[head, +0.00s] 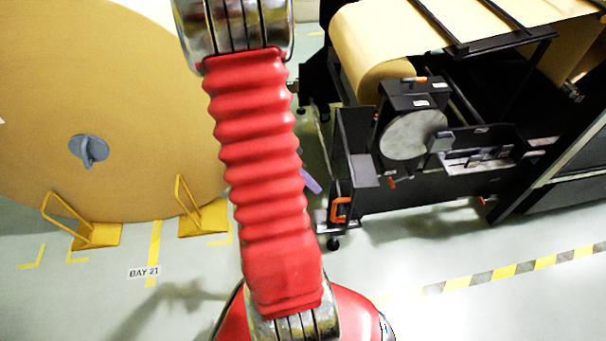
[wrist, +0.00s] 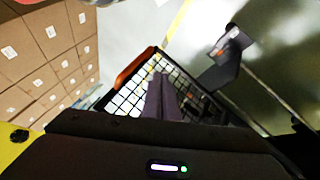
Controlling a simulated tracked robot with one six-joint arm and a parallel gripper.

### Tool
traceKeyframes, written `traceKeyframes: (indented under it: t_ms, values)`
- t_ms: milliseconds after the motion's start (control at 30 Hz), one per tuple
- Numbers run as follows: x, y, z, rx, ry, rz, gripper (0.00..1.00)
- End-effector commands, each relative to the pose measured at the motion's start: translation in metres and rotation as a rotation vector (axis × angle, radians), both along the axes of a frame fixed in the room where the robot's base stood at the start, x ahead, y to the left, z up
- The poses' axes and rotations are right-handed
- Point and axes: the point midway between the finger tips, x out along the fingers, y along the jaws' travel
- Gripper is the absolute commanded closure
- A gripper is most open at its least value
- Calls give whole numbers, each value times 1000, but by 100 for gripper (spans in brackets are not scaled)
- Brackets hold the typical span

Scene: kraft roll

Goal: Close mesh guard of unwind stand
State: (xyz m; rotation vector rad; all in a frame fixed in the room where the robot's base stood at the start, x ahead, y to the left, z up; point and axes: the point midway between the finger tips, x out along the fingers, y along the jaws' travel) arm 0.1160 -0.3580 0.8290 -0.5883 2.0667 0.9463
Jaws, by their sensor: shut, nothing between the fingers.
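The unwind stand (head: 400,200) is a black frame at the right of the head view, holding a brown kraft roll (head: 375,50). In the wrist view the mesh guard (wrist: 125,100) is a dark-framed grid seen at a slant, with an orange handle (wrist: 135,67) along its upper left edge. My gripper (wrist: 160,80) is shut and empty, its dark fingers in front of the mesh and right of the handle. Whether they touch the guard I cannot tell. In the head view I cannot make out the mesh guard; my red arm covers the area left of the stand.
A huge kraft roll (head: 100,110) stands at the left of the head view, with yellow chocks (head: 95,235) at its foot. Stacked cartons (wrist: 45,50) fill the left of the wrist view. The floor is clear in front of the stand, crossed by a striped line (head: 500,273).

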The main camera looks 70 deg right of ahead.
Motion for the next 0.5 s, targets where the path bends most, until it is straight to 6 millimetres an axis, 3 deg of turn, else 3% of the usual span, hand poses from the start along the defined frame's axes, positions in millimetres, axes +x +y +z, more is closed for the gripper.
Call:
traceKeyframes:
  t_ms: [100, 500]
  values:
    - [-9, -1, -12, 3, 0, -1, 100]
    - [-41, 18, -10, 0, -1, 2, 100]
